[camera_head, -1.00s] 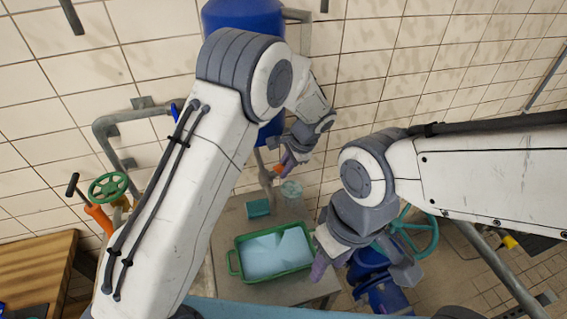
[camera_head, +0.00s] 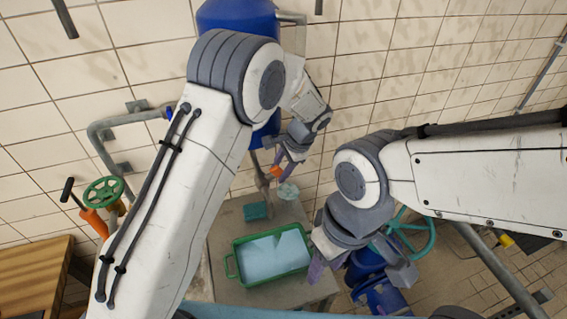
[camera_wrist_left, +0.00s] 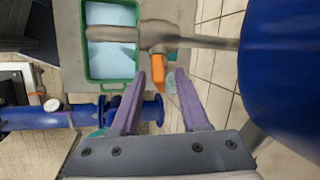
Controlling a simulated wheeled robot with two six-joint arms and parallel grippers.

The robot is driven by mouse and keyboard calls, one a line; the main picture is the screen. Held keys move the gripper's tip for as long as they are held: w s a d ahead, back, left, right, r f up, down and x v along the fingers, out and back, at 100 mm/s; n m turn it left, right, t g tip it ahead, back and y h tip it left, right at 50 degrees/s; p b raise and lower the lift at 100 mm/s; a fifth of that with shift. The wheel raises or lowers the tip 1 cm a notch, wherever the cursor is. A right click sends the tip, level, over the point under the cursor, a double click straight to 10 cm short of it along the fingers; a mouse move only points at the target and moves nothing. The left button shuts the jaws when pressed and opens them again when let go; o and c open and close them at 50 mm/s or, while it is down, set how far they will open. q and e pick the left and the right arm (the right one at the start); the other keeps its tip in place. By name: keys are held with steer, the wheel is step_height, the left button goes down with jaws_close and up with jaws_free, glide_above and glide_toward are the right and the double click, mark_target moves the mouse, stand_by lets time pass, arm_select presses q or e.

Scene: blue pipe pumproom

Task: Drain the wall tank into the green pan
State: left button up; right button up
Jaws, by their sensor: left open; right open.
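The blue wall tank (camera_head: 236,16) hangs on the tiled wall, partly hidden behind my left arm; its side fills the right of the left wrist view (camera_wrist_left: 285,70). A grey outlet pipe (camera_wrist_left: 205,42) runs from it to a valve with an orange lever (camera_wrist_left: 158,62), which also shows in the head view (camera_head: 277,172). My left gripper (camera_wrist_left: 168,74) is open, its purple fingers close to the lever; contact is unclear. The green pan (camera_head: 232,262) stands on the grey bench, with a pale blue surface inside. My right gripper (camera_head: 356,268) is open and empty, right of the pan.
A small teal block (camera_head: 256,211) and a clear cup (camera_head: 288,190) are behind the pan. A blue pump (camera_head: 385,297) and teal handwheel (camera_head: 412,234) stand at right. A green handwheel (camera_head: 104,191) and wooden table (camera_head: 35,268) are at left.

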arm_select(q)
steer(key=b+v, duration=0.3)
steer(key=v, duration=0.6)
steer(key=shift+r+b, duration=0.2)
steer(key=shift+b, duration=0.1)
